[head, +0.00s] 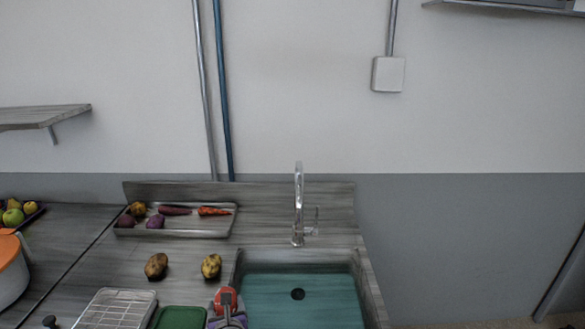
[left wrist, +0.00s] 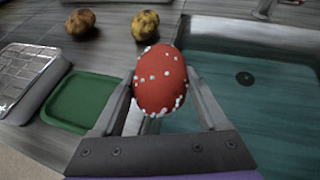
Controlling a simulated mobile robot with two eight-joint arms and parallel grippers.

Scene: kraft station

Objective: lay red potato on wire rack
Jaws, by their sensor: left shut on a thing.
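The red potato (left wrist: 160,80), red with pale specks, is held between the fingers of my left gripper (left wrist: 162,92) in the left wrist view. In the head view my left gripper (head: 227,306) shows at the bottom, with the red potato (head: 225,297) at its tip, by the left edge of the sink. The wire rack (head: 116,308) lies on the counter at the lower left, left of the green tray. It also shows at the left of the left wrist view (left wrist: 22,72), cut off by the frame. Nothing lies on the visible part of the rack. My right gripper is not in view.
A green tray (head: 180,318) lies between rack and sink. Two brownish potatoes (head: 156,266) (head: 211,266) sit behind them. A metal tray of vegetables (head: 190,229) stands at the back. The sink (head: 297,300) with its faucet (head: 299,205) is at right, an orange-lidded pot (head: 10,275) far left.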

